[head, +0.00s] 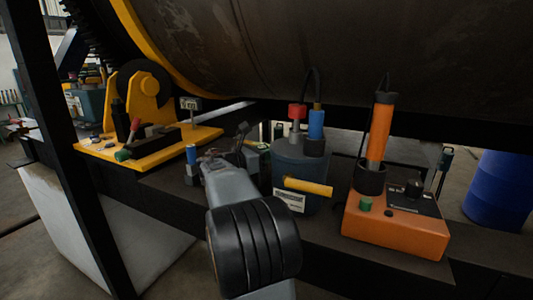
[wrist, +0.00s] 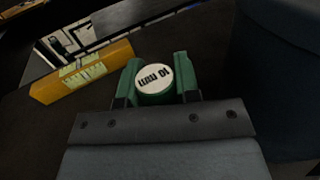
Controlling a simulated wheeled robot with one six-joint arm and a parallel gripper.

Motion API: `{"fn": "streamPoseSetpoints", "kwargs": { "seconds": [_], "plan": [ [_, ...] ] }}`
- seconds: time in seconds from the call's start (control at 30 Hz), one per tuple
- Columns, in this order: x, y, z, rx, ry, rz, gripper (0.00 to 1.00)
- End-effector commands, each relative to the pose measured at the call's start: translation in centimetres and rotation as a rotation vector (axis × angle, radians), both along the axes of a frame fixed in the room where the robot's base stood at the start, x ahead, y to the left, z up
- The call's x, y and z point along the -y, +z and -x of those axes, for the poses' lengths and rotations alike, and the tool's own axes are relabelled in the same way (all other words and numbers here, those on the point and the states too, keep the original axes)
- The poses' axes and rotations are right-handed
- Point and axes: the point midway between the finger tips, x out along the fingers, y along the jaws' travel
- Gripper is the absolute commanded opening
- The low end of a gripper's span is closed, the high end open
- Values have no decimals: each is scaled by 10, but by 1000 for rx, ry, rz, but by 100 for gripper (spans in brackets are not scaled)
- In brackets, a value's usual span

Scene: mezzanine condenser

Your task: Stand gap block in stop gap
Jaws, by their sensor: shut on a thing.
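My gripper (wrist: 155,78) is at the middle of the wrist view. It is shut on a round green piece with a white top marked "10 mm" (wrist: 153,77), which appears to be the gap block. The marking reads upside down. Green sides flank the disc; I cannot tell which parts are finger and which are block. The block's underside is hidden, so I cannot tell whether it touches the dark surface. In the head view my arm hides the block. I cannot make out the stop gap for certain in either view.
A yellow bar with a pale label (wrist: 82,72) lies left of my gripper. In the head view a dark blue canister (head: 300,170) and an orange box (head: 395,225) stand right of my arm. A yellow stand (head: 150,140) is at left; a large drum (head: 350,55) hangs overhead.

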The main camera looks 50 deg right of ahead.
Motion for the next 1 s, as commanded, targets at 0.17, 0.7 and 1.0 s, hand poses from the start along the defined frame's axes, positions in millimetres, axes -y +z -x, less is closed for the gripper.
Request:
{"fn": "streamPoseSetpoints", "kwargs": {
  "seconds": [0.17,0.7,1.0],
  "plan": [
    [0,-1,0,-1,0,0,43],
    [-11,2,-4,0,4,0,55],
    [-68,2,-16,0,5,1,55]
  ]
}}
